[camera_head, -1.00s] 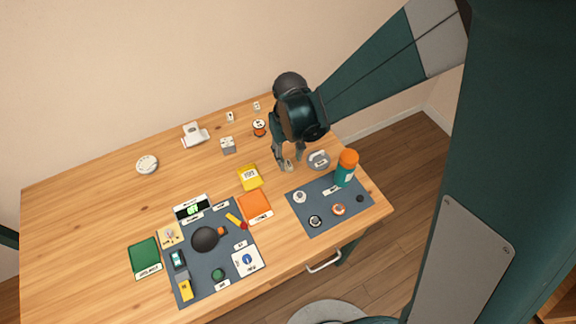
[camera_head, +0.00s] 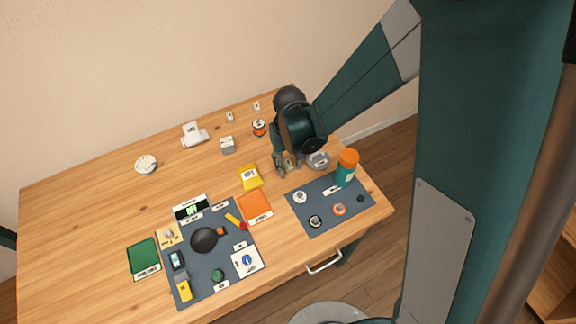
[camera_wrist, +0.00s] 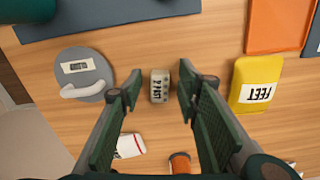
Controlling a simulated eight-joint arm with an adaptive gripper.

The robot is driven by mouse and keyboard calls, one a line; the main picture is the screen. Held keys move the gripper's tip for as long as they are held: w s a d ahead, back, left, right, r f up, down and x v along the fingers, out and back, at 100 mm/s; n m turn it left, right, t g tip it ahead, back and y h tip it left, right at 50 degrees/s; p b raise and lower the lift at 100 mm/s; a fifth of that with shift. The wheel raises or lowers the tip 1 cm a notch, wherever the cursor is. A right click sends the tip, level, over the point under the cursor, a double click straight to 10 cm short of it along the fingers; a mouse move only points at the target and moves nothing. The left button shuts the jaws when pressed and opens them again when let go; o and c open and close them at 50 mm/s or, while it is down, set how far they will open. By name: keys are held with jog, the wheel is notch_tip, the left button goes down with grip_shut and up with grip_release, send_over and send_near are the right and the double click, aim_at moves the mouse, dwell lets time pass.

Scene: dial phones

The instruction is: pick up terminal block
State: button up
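The likely terminal block (camera_wrist: 160,86) is a small pale beige block with a dark printed label, standing on the wooden table. In the wrist view it sits between the two fingertips of my gripper (camera_wrist: 159,80), with a visible gap on each side. My gripper is open and empty. In the head view my gripper (camera_head: 289,169) points down at the table near the back right, and its fingers partly hide the block (camera_head: 289,163). I cannot tell exactly how far the fingertips are above the tabletop.
A grey round piece with a handle (camera_wrist: 84,76) lies close left of the fingers in the wrist view. An orange-capped green bottle (camera_head: 346,168) stands on the dark mat (camera_head: 322,218). Bare wood (camera_head: 100,205) is clear at left.

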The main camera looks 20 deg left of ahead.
aim_at(289, 167)
jog(key=c, duration=0.9)
jog(key=shift+o, duration=0.2)
jog(key=shift+r, duration=0.1)
notch_tip(289, 167, up, 10)
jog(key=p, duration=0.1)
dwell(0.3)
dwell(0.5)
